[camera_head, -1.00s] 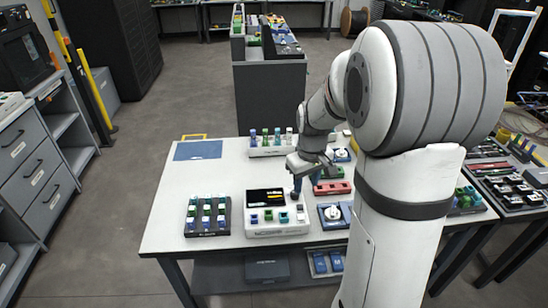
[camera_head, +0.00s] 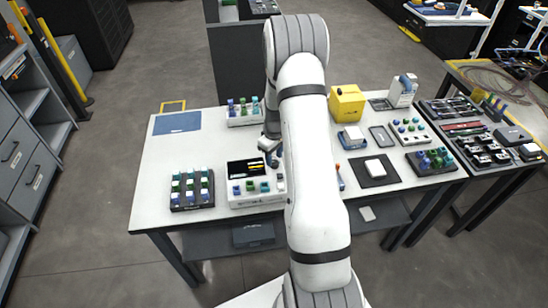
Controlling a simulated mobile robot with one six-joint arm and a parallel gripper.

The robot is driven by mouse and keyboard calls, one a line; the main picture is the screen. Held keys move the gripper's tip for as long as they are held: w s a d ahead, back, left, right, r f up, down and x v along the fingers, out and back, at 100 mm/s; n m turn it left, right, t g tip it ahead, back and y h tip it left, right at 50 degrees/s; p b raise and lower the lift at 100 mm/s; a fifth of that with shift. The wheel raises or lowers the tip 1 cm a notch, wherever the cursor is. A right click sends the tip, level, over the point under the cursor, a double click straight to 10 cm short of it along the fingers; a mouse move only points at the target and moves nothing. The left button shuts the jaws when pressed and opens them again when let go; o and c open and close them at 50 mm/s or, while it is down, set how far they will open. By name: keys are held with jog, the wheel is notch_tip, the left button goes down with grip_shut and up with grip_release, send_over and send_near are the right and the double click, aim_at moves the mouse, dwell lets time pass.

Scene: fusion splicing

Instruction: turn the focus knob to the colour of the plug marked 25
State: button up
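A white splicing device (camera_head: 257,198) with a dark lit screen (camera_head: 245,168) stands near the front of the white table, with small blue and green plugs along its front. A dark rack (camera_head: 190,207) of several plugs stands to its left. A white rack (camera_head: 244,121) of several plugs stands behind it. The plug numbers are too small to read, so I cannot tell which is marked 25. The focus knob cannot be made out; my arm covers the table right of the device. My gripper (camera_head: 270,147) is behind the device, partly hidden by my arm; its fingers are unclear.
A blue mat (camera_head: 177,122) lies at the back left. Right of my arm are a yellow box (camera_head: 347,103), a white block (camera_head: 375,167) on a dark mat, a white panel (camera_head: 410,131) and a dark plug rack (camera_head: 432,162). The table's left middle is clear.

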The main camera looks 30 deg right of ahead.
jog(key=shift+f, duration=1.05)
jog(key=c, duration=0.7)
